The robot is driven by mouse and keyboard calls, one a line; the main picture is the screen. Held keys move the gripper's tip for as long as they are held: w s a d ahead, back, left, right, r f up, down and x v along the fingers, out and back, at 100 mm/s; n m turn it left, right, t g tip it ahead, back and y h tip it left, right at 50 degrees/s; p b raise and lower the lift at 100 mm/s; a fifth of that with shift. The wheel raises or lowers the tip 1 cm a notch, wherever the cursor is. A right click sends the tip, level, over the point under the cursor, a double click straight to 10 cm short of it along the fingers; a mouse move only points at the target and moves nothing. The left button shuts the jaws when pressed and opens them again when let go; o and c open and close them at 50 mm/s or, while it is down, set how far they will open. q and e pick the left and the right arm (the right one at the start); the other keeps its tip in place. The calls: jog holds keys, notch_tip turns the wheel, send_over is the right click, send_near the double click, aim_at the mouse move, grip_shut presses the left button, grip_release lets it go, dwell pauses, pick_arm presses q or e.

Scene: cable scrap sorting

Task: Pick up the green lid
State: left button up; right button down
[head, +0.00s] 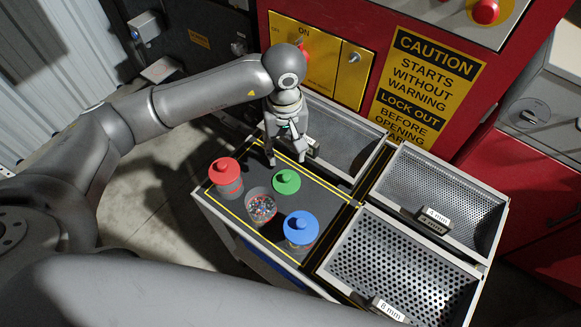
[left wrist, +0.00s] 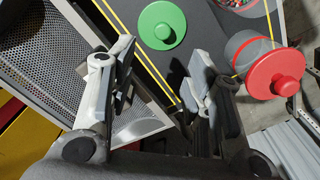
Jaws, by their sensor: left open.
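The green lid (head: 286,181) lies with its knob up on the dark tabletop, between the red-lidded jar and the blue-lidded jar. It is behind an open clear jar (head: 261,206) of mixed scrap. In the left wrist view the green lid (left wrist: 162,25) shows whole near the top, beyond the fingers. My left gripper (head: 287,153) is open and empty, pointing down a little behind the lid and apart from it. Its spread fingers also show in the left wrist view (left wrist: 153,70). My right gripper is not in view.
A red-lidded jar (head: 225,176) stands left of the lid and a blue-lidded jar (head: 301,231) stands in front. Perforated metal trays (head: 402,263) sit to the right, and another bin (head: 340,136) is close behind my left gripper. A red machine panel rises behind.

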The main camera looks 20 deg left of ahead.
aim_at(286, 176)
pick_arm(q)
jog(key=f, duration=0.1)
jog(key=s+f, duration=0.1)
jog(key=f, duration=0.1)
jog(key=shift+s+f+p, duration=0.15)
jog(key=shift+f+p, duration=0.1)
jog(key=shift+p, duration=0.1)
jog(key=shift+f, duration=0.25)
jog(key=shift+d+f, duration=0.1)
jog(key=shift+f, duration=0.2)
notch_tip(286, 176, down, 4)
jog(key=shift+d+f+p, duration=0.1)
jog(key=shift+f+p, duration=0.05)
jog(key=shift+p, duration=1)
jog(key=shift+f, duration=0.25)
jog(key=c, duration=0.9)
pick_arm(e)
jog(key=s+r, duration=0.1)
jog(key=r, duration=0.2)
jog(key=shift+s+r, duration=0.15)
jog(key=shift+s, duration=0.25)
